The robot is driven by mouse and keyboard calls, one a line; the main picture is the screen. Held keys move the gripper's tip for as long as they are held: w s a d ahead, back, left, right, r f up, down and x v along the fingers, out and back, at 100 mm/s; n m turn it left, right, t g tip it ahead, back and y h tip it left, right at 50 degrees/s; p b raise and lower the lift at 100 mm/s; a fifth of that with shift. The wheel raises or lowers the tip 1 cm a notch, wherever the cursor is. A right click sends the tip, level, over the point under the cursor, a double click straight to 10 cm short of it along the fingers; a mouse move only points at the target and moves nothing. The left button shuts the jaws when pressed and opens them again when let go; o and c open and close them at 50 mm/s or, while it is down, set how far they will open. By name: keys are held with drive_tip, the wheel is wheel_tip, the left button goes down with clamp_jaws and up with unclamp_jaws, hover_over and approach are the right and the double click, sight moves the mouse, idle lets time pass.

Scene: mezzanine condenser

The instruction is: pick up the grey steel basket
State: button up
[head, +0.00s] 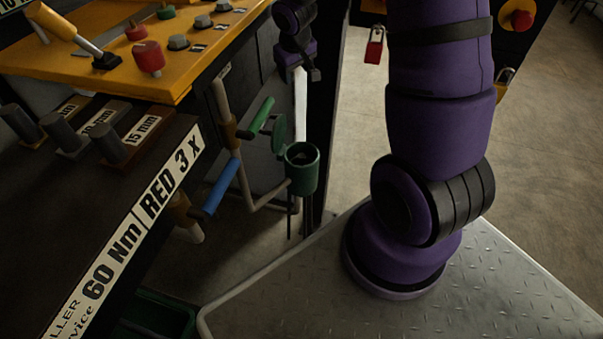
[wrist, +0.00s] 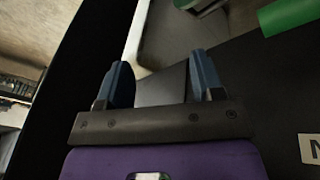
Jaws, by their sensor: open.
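I cannot make out a grey steel basket in either view. My gripper (wrist: 161,72) shows in the wrist view with its two blue-grey fingers spread apart. No object is held between them. A plain dark grey surface lies behind the gap between the fingers; I cannot tell what it belongs to. In the head view my purple arm stands in front of the right half and hides part of the scene. A small purple and black part of my arm shows at the top middle; the fingers are not clear there.
A yellow control panel (head: 185,70) with knobs and a lever juts out at upper left, above a dark labelled bench (head: 60,205). Pipes with a green lever (head: 262,117), a blue lever (head: 216,190) and a green cup (head: 302,175) stand mid-view. Open floor (head: 545,150) lies right.

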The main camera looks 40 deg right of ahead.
wheel_tip(320, 180, down, 13)
drive_tip(key=w+d+g, duration=0.1)
drive_tip(key=d, duration=0.1)
drive_tip(key=y, duration=0.2)
hover_over(302, 156)
drive_tip(key=shift+n+g, duration=0.3)
drive_tip(key=shift+n, duration=0.1)
wheel_tip(302, 156, down, 12)
drive_tip(key=shift+s+d+f, duration=0.15)
drive_tip(key=shift+f, duration=0.1)
drive_tip(key=shift+w+f, duration=0.2)
drive_tip(key=shift+f, duration=2.55)
drive_tip(key=shift+w+f, duration=0.2)
drive_tip(key=shift+f, duration=2.55)
clamp_jaws()
